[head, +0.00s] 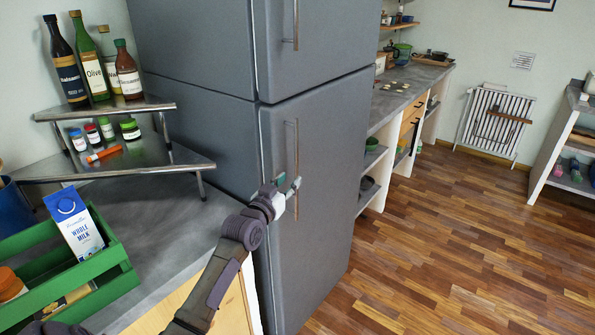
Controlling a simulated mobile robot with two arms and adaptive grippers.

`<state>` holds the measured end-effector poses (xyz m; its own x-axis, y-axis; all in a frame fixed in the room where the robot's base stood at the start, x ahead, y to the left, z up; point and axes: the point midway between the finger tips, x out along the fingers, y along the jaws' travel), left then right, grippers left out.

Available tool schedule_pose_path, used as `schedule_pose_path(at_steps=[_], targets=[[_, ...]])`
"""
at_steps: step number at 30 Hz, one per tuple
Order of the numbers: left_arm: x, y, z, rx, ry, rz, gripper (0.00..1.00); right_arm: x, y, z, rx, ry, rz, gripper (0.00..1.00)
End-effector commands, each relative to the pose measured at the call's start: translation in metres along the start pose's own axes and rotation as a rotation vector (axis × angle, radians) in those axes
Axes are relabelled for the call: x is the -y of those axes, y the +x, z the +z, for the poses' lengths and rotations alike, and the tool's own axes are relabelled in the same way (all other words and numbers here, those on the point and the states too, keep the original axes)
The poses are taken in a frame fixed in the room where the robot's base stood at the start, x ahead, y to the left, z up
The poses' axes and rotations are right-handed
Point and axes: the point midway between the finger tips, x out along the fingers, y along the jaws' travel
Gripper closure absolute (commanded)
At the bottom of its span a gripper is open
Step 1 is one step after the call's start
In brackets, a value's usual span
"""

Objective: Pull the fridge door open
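The grey fridge (195,45) stands in the middle of the head view with an upper and a lower door. The lower fridge door (325,150) looks closed, flush with the body. Its long vertical bar handle (296,140) is near the door's left edge. My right gripper is not in view.
A grey counter (170,215) at left holds a green crate (85,285) with a milk carton (75,225), and a metal rack (150,165) with bottles and jars. Wooden floor (440,250) in front of the fridge is clear. Another counter (405,90) continues beyond it.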

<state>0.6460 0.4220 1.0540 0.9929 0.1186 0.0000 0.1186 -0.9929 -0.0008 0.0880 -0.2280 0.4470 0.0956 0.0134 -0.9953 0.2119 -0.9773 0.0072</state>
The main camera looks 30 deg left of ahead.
Motion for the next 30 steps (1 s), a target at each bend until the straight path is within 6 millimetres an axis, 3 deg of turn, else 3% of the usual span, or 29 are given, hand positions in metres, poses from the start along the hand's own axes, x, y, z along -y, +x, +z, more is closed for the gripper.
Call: schedule_pose_path(at_steps=[3, 9, 22, 28, 30], targets=[[0.000, 0.023, -0.002, 0.000, 0.000, 0.000, 0.63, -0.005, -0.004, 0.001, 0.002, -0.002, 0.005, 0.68], [0.000, 0.046, 0.000, 0.001, 0.000, 0.000, 0.63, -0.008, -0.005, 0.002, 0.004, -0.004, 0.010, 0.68], [0.000, 0.054, 0.001, 0.000, 0.001, 0.000, 0.63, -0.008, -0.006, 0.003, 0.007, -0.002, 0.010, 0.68], [0.000, 0.054, 0.001, 0.001, 0.000, 0.000, 0.96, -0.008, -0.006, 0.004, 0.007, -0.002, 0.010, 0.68], [0.000, 0.053, 0.001, 0.001, 0.000, 0.000, 1.00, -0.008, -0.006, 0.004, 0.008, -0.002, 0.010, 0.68]])
